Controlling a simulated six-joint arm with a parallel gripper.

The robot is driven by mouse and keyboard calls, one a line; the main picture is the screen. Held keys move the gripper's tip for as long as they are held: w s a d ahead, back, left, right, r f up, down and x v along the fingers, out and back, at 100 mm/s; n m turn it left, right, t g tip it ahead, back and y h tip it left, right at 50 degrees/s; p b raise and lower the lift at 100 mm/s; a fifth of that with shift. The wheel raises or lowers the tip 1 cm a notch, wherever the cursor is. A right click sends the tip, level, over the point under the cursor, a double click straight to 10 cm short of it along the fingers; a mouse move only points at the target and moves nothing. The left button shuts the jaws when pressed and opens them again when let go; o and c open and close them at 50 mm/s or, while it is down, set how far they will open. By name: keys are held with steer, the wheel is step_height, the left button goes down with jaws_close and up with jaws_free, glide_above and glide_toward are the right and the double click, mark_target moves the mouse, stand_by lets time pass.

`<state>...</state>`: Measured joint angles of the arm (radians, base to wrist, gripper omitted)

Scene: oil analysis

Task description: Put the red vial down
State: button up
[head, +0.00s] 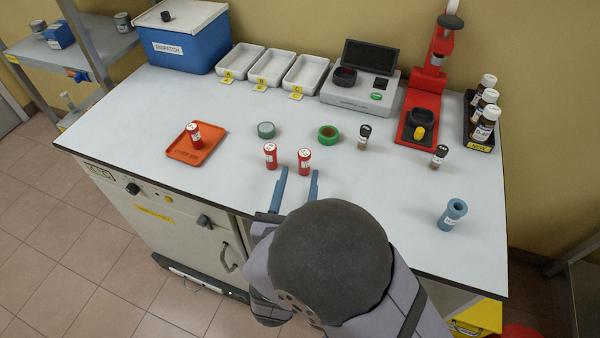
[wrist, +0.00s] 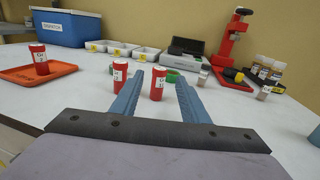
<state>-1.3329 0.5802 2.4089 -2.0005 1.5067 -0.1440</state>
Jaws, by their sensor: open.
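Three red vials with white labels stand upright. One vial (head: 194,134) is on the orange tray (head: 176,152) at the left; it also shows in the wrist view (wrist: 39,59). Two stand on the white bench: a left one (head: 270,156), also in the wrist view (wrist: 119,74), and a right one (head: 305,161), also in the wrist view (wrist: 158,84). My gripper (head: 299,171) is open and empty, low over the bench. In the wrist view the right vial shows between its fingertips, the left vial outside the left finger. I cannot tell whether a finger touches either.
A grey-green roll (head: 266,130) and a green roll (head: 328,135) lie behind the vials. Small dark-capped bottles (head: 364,137) (head: 438,156) stand right of them. A blue cup (head: 453,214) is at the right. White trays, a grey device and a red press (head: 424,92) line the back.

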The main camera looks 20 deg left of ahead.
mark_target(304, 162)
steer(key=shift+o, duration=0.6)
steer(key=f+b, duration=0.1)
steer(key=b, duration=0.1)
steer(key=shift+w+f+b, duration=0.1)
steer(key=shift+f+b, duration=0.2)
steer(key=shift+b, duration=0.05)
steer(key=shift+w+f+m+b, duration=0.1)
steer(key=shift+m+b, duration=0.4)
steer(key=shift+b, duration=0.45)
steer(key=b, duration=0.1)
steer(key=m+b, duration=0.1)
steer(key=b, duration=0.1)
steer(key=shift+w+r+t, duration=0.2)
steer(key=shift+r+t, duration=0.05)
steer(key=shift+t, duration=0.15)
steer(key=shift+r, duration=0.45)
steer(key=shift+a+f+n+g+p, duration=0.15)
steer(key=shift+f+n+g+p, duration=0.25)
steer(key=shift+n, duration=0.5)
steer(key=shift+w+a+f+p, duration=0.1)
steer(key=shift+w+a+p, duration=0.1)
steer(key=shift+w, duration=1)
steer(key=shift+w+a+p, duration=0.15)
steer(key=shift+w+a, duration=0.05)
steer(key=shift+w, duration=1)
steer(key=shift+w+a+f+p, duration=0.1)
steer(key=shift+w+a+p, duration=0.1)
steer(key=shift+w, duration=1)
